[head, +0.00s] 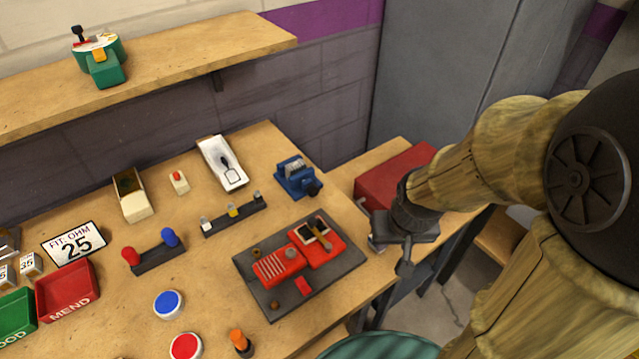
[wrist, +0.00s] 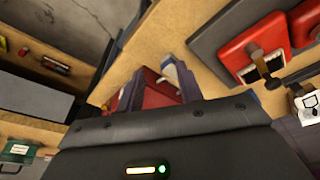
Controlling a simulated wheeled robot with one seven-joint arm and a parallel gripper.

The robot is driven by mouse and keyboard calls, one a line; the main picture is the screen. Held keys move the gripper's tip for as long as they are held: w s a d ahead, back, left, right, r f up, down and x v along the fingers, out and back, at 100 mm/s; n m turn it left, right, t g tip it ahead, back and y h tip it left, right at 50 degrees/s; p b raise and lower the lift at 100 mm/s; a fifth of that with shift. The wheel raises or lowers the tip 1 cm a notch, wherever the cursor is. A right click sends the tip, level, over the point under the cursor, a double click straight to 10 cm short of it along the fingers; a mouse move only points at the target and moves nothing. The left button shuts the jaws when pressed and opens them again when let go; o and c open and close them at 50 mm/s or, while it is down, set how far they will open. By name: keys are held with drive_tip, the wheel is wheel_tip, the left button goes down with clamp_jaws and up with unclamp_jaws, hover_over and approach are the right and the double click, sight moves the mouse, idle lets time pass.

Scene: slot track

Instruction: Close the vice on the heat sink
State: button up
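The small blue vice (head: 297,178) stands near the right edge of the wooden bench. Its dark end faces right and down; the gap between its jaws is too small to judge. I cannot clearly pick out a heat sink. A red, two-part device lies on a dark board: one part is ribbed (head: 280,265), the other (head: 318,242) holds a dark framed piece. The framed piece also shows in the wrist view (wrist: 268,65). My gripper (head: 404,262) hangs just right of the bench edge, apart from the vice. In the wrist view its fingers (wrist: 157,92) are spread, with nothing seen held.
A red box (head: 395,175) stands on a lower side surface behind my gripper. A white tray (head: 222,163), a dark rack (head: 233,214) and a red-and-blue-knobbed stand (head: 152,254) occupy the bench. An orange-topped peg (head: 238,340) stands near the front edge. A shelf (head: 180,55) runs above.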

drive_tip(key=shift+o, duration=1.4)
drive_tip(key=shift+a+r, duration=0.1)
drive_tip(key=shift+r, duration=0.1)
drive_tip(key=w+a+r+n+g+p, duration=0.1)
drive_tip(key=w+a+r+n+p, duration=0.2)
drive_tip(key=w+a+r+p, duration=0.55)
wheel_tip(320, 180, up, 4)
drive_tip(key=n+g+p, duration=0.2)
drive_tip(key=n+p, duration=0.2)
drive_tip(key=p, duration=1.1)
hover_over(313, 187)
drive_tip(key=shift+r, duration=0.2)
drive_tip(key=shift+w, duration=0.1)
wheel_tip(313, 187, down, 17)
drive_tip(key=p, duration=0.4)
drive_tip(key=shift+f, duration=0.2)
drive_tip(key=c, duration=1)
